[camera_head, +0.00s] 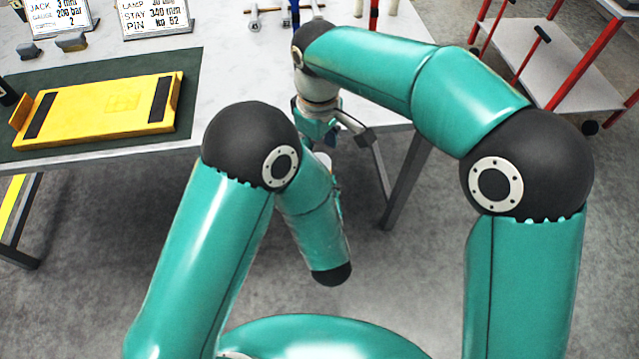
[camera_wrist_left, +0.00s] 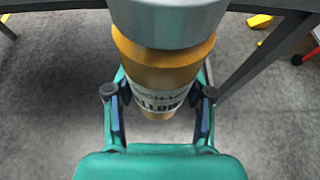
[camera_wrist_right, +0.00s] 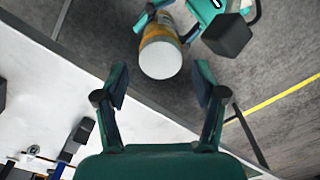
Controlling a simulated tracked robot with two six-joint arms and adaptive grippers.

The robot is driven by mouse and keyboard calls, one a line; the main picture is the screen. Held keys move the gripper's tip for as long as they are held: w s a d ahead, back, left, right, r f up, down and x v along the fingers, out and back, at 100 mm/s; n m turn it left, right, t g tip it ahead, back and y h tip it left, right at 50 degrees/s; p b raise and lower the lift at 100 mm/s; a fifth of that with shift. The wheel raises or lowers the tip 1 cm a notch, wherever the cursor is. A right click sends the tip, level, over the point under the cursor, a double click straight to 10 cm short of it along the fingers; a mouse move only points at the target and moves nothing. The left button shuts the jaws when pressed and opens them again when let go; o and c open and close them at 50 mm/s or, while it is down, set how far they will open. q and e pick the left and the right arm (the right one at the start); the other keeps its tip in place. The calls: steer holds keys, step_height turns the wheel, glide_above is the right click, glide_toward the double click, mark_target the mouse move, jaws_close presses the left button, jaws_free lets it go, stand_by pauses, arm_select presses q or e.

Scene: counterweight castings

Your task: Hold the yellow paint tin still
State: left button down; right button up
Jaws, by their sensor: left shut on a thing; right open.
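The yellow paint tin (camera_wrist_left: 160,75) has a grey lid and a white label with dark letters, partly readable. In the left wrist view my left gripper (camera_wrist_left: 158,100) has a finger on each side of it and is shut on it. The tin (camera_wrist_right: 162,30) also shows in the right wrist view, its pale lid facing my right gripper. My right gripper (camera_wrist_right: 160,82) is open and empty, with the lid just beyond its fingertips, apart from them. In the head view my right gripper (camera_head: 338,135) is at the table's front edge; my left gripper is mostly hidden behind my arm.
A white table (camera_head: 225,70) carries a dark green mat (camera_head: 189,75) with a yellow plate (camera_head: 110,105) on it. Two printed signs (camera_head: 155,17) stand at the back left. A red-framed trolley (camera_head: 520,55) is at the right. Grey floor is clear before the table.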

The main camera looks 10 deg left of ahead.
steer(key=shift+f, duration=1.4)
steer(key=shift+c, duration=0.2)
steer(key=c, duration=1.1)
steer(key=shift+m, duration=0.5)
steer(key=shift+c, duration=0.2)
steer(key=o, duration=1.4)
steer(key=shift+c, duration=0.2)
steer(key=shift+r, duration=0.2)
step_height(320, 180, up, 12)
steer(key=shift+f, duration=0.2)
steer(key=shift+w+f, duration=0.1)
steer(key=shift+w, duration=0.05)
